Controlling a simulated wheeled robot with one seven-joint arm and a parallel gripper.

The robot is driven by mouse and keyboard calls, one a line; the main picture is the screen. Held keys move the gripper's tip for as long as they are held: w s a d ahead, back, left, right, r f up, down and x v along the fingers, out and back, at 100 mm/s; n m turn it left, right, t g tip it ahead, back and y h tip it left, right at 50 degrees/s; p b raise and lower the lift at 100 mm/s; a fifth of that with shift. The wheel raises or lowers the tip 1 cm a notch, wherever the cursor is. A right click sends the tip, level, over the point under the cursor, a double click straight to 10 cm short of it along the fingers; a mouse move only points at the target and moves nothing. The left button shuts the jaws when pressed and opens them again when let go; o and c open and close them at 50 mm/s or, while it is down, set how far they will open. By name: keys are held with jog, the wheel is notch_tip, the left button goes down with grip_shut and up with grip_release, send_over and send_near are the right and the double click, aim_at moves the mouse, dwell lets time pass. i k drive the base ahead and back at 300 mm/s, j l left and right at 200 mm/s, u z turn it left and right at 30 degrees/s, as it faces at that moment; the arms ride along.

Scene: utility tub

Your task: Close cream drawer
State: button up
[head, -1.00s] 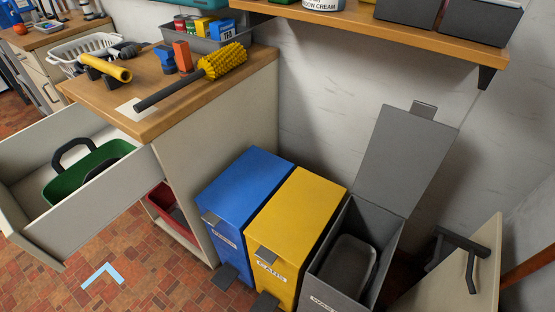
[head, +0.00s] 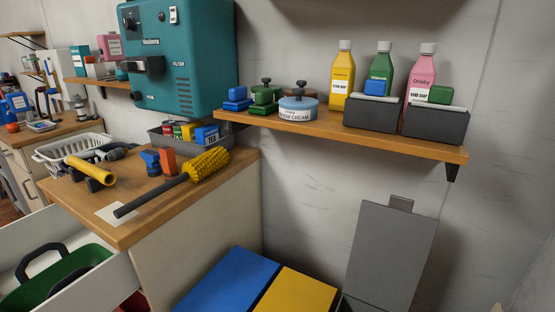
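The cream drawer (head: 104,284) is pulled out from the wooden-topped cabinet (head: 128,236) at the lower left of the head view. A green tub with a dark handle (head: 62,278) sits inside it. The drawer's lower part is cut off by the frame's bottom edge. My gripper is not in view.
A yellow brush (head: 205,165), a yellow torch-like tool (head: 90,172) and a white basket (head: 72,148) lie on the countertop. Blue (head: 228,282) and yellow (head: 296,293) bins stand right of the cabinet, beside a grey bin with its lid raised (head: 390,255). A shelf (head: 335,128) holds bottles.

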aim_at(103, 289)
jog(key=k+u, duration=0.15)
jog(key=k, duration=0.35)
jog(key=k+j+u, duration=0.2)
jog(key=k, duration=0.25)
jog(key=k+j+u, duration=0.2)
jog(key=j, duration=0.3)
jog(key=j+u, duration=0.15)
jog(key=j, duration=0.3)
jog(key=i+j+u, duration=0.1)
jog(key=j, duration=0.25)
jog(key=i+j+u, duration=0.1)
jog(key=i+j, duration=0.25)
jog(key=k+j+u, duration=0.2)
jog(key=k, duration=0.5)
jog(key=i+u, duration=0.4)
jog(key=i+l+u, duration=0.15)
jog(key=u, duration=0.3)
jog(key=i+l, duration=0.15)
jog(key=i, duration=1.75)
jog(key=i+l, duration=0.1)
jog(key=i, duration=1.8)
